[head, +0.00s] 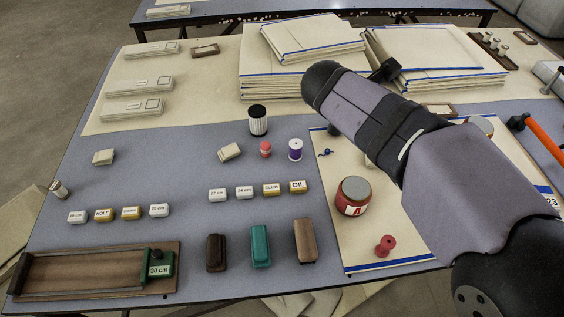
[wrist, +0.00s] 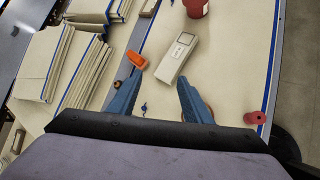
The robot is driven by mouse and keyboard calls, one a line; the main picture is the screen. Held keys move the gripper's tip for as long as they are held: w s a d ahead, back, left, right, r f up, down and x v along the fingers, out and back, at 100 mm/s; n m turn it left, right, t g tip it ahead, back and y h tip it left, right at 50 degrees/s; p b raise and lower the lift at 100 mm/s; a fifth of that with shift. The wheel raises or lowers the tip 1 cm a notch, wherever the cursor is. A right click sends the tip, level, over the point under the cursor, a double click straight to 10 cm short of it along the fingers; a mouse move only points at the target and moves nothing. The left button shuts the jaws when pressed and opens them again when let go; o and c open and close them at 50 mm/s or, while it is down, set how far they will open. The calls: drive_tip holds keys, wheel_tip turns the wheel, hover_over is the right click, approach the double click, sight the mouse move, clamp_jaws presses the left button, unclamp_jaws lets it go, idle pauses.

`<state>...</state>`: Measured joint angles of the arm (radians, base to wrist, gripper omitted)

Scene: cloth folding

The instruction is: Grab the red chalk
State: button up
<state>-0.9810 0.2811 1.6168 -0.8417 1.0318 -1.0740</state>
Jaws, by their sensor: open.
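My gripper (wrist: 158,84) is open in the wrist view, with two blue fingers spread apart and nothing between their tips. A small orange-red wedge-shaped piece (wrist: 137,59) lies just beyond the left fingertip, apparently apart from it; it looks like the red chalk, but I cannot be certain. My arm hides that piece and the fingers in the head view. A red spool-shaped piece (head: 385,246) stands near the front table edge; it also shows in the wrist view (wrist: 255,118), right of the fingers. A small pink-red piece (head: 265,149) stands left of my arm.
A grey device (wrist: 178,58) lies beyond the fingers, close to the orange-red piece. A red jar (head: 353,205) marked A stands below my arm. Labelled blocks (head: 245,192) and a purple spool (head: 295,149) stand left.

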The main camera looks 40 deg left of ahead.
drive_tip(key=s+a+n+t+y+b, duration=0.35)
drive_tip(key=a+n, duration=0.25)
drive_tip(key=a, duration=0.7)
drive_tip(key=r+n+y+b, duration=0.1)
drive_tip(key=n+y+b, duration=0.1)
drive_tip(key=n, duration=0.4)
hover_over(264, 149)
drive_tip(key=s+d, duration=0.2)
drive_tip(key=s, duration=0.3)
drive_tip(key=shift+t, duration=0.25)
wheel_tip(264, 149, down, 19)
drive_tip(key=shift+r, duration=0.1)
drive_tip(key=shift+f, duration=0.5)
drive_tip(key=shift+a+x, duration=0.2)
drive_tip(key=shift+x, duration=3.5)
drive_tip(key=shift+r, duration=0.1)
clamp_jaws()
